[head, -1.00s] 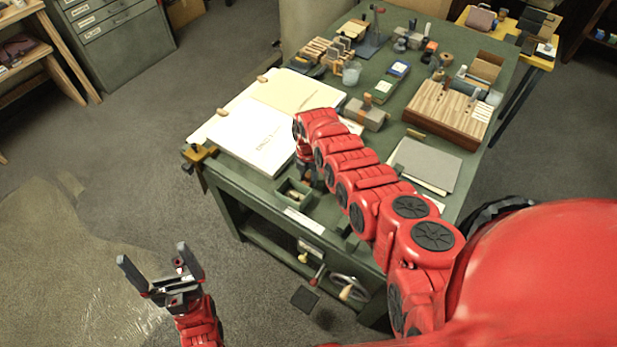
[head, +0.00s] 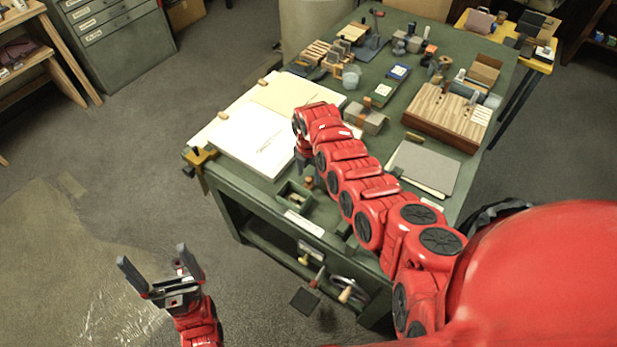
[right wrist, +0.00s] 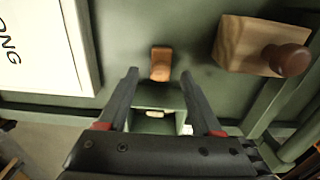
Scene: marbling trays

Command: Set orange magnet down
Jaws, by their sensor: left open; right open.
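A small orange-brown piece, which looks like the orange magnet (right wrist: 161,64), rests on the green surface in the right wrist view. It lies between and just beyond the fingertips of my right gripper (right wrist: 158,75). That gripper is open and empty, with a gap on both sides of the piece. In the head view my right gripper (head: 303,165) is over the near part of the green bench, largely hidden by its own arm. I cannot make out the magnet for sure there. My left gripper (head: 153,256) is open and empty over the floor, left of the bench.
A wooden block with a brown knob (right wrist: 245,45) stands right of the piece. A small open green box (head: 293,194) sits at the bench's near edge. A white board (head: 240,145) lies left of my right arm. A grey pad (head: 425,167) lies to its right.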

